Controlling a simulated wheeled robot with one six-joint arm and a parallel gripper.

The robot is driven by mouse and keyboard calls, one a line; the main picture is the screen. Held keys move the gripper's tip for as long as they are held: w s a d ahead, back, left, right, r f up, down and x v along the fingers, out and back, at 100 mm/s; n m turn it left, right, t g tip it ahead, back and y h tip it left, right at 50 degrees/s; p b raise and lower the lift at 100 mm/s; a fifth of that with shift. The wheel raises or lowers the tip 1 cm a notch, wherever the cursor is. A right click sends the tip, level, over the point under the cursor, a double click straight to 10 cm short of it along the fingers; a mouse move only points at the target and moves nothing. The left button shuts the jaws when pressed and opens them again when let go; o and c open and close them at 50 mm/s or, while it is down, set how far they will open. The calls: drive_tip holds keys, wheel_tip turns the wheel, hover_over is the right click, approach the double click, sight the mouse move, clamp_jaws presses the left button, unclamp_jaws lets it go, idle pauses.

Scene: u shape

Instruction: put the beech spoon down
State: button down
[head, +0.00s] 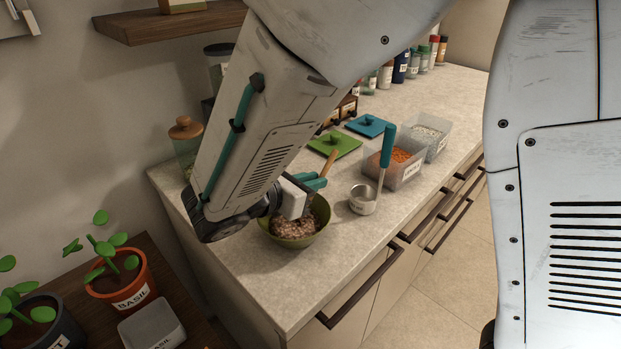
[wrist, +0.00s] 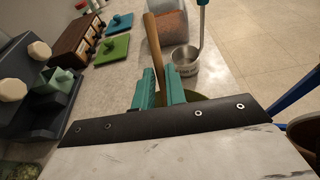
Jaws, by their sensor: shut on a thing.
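My gripper (head: 316,182) is shut on the beech spoon (head: 329,160), over an olive-green bowl (head: 298,243). The spoon's pale wooden handle sticks up past the teal fingers; its lower end is hidden by the gripper and the bowl. The bowl holds a brown, lumpy food and stands near the counter's front edge. I cannot tell whether the spoon touches the bowl.
A metal measuring cup (head: 362,205) with a long teal handle stands right of the bowl. Clear bins of orange (head: 404,175) and pale grains (head: 437,147) stand beyond it. Green (head: 348,143) and blue (head: 369,126) lids lie behind. The counter (head: 330,262) is bare to the bowl's front right.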

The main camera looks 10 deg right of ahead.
drive_tip(key=c, duration=1.4)
unclamp_jaws()
drive_tip(key=shift+o, duration=0.2)
wheel_tip(320, 180, up, 7)
drive_tip(key=shift+r, duration=0.1)
